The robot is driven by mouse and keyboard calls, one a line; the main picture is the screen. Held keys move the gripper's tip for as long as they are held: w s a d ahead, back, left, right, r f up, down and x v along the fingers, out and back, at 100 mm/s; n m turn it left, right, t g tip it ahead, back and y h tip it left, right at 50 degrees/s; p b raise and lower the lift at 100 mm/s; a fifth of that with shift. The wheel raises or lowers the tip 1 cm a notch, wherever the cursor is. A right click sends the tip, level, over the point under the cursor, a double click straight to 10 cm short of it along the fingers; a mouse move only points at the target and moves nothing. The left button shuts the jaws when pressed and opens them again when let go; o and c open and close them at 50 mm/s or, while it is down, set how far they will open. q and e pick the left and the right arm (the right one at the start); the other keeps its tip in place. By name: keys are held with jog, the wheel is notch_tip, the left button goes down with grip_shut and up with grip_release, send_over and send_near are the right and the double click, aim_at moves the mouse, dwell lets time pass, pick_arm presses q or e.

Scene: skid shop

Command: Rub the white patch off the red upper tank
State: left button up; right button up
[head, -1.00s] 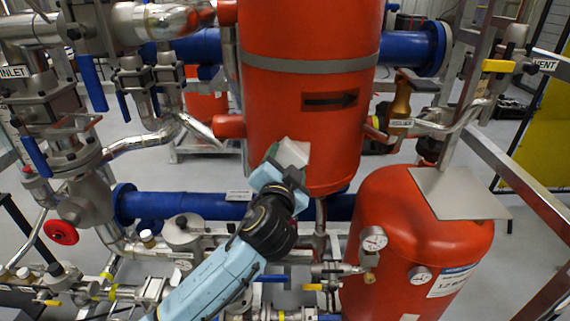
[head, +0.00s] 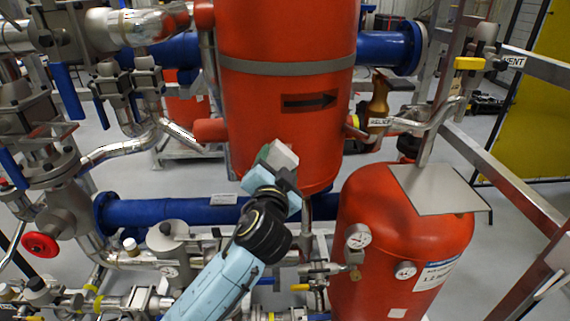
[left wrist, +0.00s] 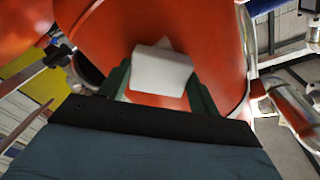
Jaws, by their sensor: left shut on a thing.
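The red upper tank (head: 285,130) stands in the middle of the head view, with a grey band and a black arrow on it. My left gripper (head: 275,163) is at its lower front, shut on a white block (head: 281,154). In the left wrist view the block (left wrist: 161,72) sits between two green fingers, in front of the red tank wall (left wrist: 215,60). A pale sliver (left wrist: 187,46) shows past the block's far edge and looks like part of the white patch. The rest of the patch is hidden. I cannot tell whether the block touches the tank. My right gripper is not in view.
A second red tank (head: 400,235) with gauges and a flat grey plate (head: 440,190) stands at lower right. Blue pipes (head: 165,212) run behind. Valves and steel pipes crowd the left. A brass-coloured relief valve (head: 378,108) is right of the upper tank.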

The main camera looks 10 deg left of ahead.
pick_arm(q)
jog(key=shift+a+r, duration=0.1)
jog(key=shift+a, duration=1.05)
jog(key=shift+s+p, duration=0.15)
jog(key=shift+p, duration=0.15)
jog(key=shift+s+d+p, duration=0.25)
jog(key=shift+s+p, duration=0.05)
jog(key=shift+s, duration=1.1)
jog(key=shift+s+d+p, duration=0.2)
jog(key=shift+s+p, duration=0.05)
jog(key=shift+s, duration=1.15)
jog(key=shift+s+d, duration=0.15)
jog(key=shift+s, duration=1.3)
